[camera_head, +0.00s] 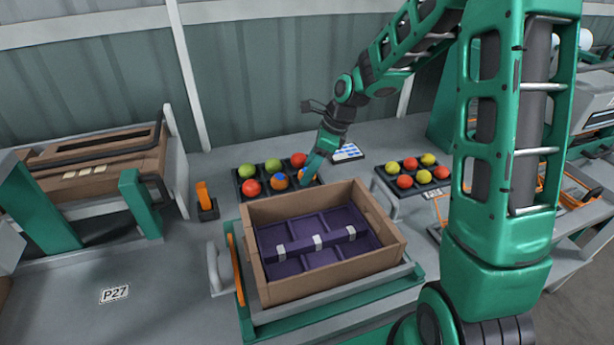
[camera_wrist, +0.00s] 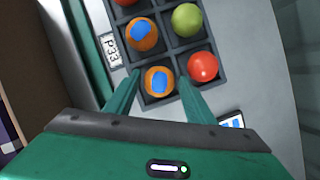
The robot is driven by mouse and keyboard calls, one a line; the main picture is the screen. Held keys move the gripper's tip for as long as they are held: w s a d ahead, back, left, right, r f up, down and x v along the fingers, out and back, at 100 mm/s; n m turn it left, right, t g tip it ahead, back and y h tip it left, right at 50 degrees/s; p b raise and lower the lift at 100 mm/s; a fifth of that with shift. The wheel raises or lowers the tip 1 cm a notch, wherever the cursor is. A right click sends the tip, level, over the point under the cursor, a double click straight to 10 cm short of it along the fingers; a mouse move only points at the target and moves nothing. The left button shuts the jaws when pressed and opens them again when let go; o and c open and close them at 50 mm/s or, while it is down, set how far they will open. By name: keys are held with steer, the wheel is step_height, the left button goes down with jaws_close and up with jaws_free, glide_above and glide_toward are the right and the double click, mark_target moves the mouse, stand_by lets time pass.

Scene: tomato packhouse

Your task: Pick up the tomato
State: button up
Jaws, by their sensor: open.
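A black sectioned tray (camera_head: 266,198) holds red, yellow-green and orange tomatoes in two rows. My gripper (camera_head: 306,177) is over its right front corner and partly hides an orange tomato there. In the wrist view, an orange tomato with a blue patch (camera_wrist: 157,81) sits in its compartment between the tips of my open fingers (camera_wrist: 159,79). The fingers are on either side of it; I cannot tell whether they touch it. Next to it are another orange tomato with a blue patch (camera_wrist: 141,34), a red tomato (camera_wrist: 202,66) and a yellow-green tomato (camera_wrist: 187,20).
A brown crate (camera_head: 330,277) with a purple sectioned insert stands in front of the tray. A second tray of red and yellow tomatoes (camera_head: 403,181) is to the right. A small orange-and-black device (camera_head: 206,205) stands left. A white-and-blue card (camera_head: 347,153) lies behind my gripper.

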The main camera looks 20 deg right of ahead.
steer(key=shift+c, duration=0.3)
steer(key=c, duration=0.5)
steer(key=shift+r, duration=0.15)
